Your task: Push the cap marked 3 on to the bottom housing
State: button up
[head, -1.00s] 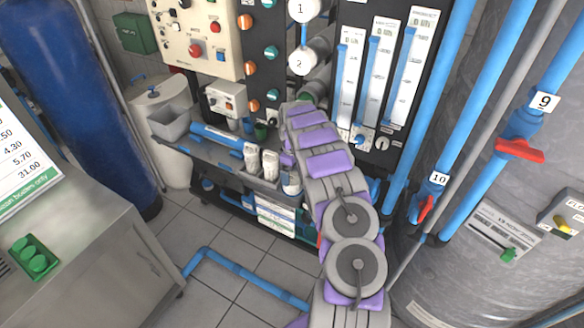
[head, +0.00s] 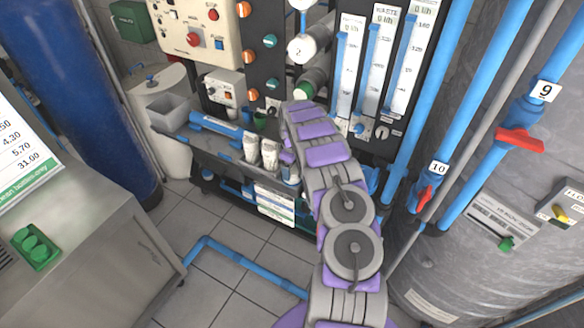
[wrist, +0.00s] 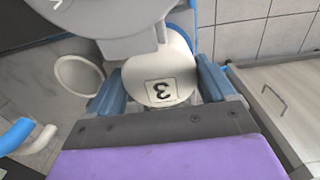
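The white cap marked 3 (wrist: 160,82) sits between the two blue fingers of my gripper (wrist: 160,95) in the wrist view, its number upside down. The fingers appear to press on both its sides. In the head view the bottom housing (head: 304,88) is a short horizontal tube with a green ring at its open-looking end, below the white housing cap marked 2 (head: 300,50). My arm rises just under the bottom housing. My gripper is hidden behind the arm in the head view.
A dark shelf (head: 225,152) with white bottles (head: 260,150) stands left of my arm. Flow meters (head: 375,70) and blue pipes (head: 432,110) stand to the right. A pale round rim (wrist: 78,78) is left of the cap. Large grey rounded shapes fill the top of the wrist view.

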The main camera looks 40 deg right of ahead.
jog(key=c, duration=0.5)
jog(key=shift+r+p, duration=1.75)
jog(key=shift+r, duration=2.75)
